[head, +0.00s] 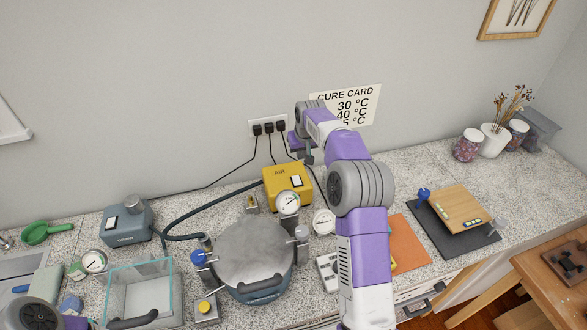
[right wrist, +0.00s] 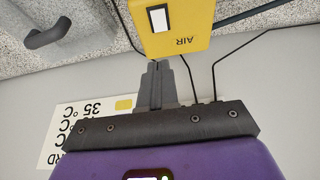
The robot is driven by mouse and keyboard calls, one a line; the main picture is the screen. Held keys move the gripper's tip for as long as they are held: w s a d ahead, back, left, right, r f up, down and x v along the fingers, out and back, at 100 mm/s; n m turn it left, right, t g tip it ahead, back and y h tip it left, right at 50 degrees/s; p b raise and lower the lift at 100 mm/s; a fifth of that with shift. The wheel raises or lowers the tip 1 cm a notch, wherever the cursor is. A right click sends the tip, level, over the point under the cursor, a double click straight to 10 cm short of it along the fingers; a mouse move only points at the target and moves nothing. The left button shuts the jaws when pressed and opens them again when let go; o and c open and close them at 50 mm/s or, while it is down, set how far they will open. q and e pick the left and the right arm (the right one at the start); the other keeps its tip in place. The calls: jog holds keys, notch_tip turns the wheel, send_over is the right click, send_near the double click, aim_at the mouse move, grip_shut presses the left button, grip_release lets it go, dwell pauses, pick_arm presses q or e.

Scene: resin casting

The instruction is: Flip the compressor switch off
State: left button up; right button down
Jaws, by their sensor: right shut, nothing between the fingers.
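The compressor is a yellow box marked AIR (head: 273,190) on the counter by the wall. Its white rocker switch (head: 296,180) is on the front face, and I cannot tell which way it is set. In the right wrist view the yellow box (right wrist: 190,38) and switch (right wrist: 158,19) are just past my fingertips. My right gripper (head: 309,159) is above and beside the box; its closed, empty fingers (right wrist: 157,66) point toward the box. They look close to it, but contact is unclear. Only part of my left arm shows at the lower left; its gripper is out of view.
A pressure pot (head: 252,250) with gauges and clamps stands in front of the compressor. A blue-grey pump (head: 127,222) and glass box (head: 145,290) are to its left. Cords run up to a wall outlet (head: 267,126). An orange mat (head: 408,243) lies to the right.

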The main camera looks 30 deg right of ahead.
aim_at(296, 177)
jog(key=x, duration=0.4)
jog(key=p+x, duration=0.1)
jog(key=x, duration=0.9)
jog(key=shift+s+f, duration=0.2)
jog(key=shift+s, duration=0.1)
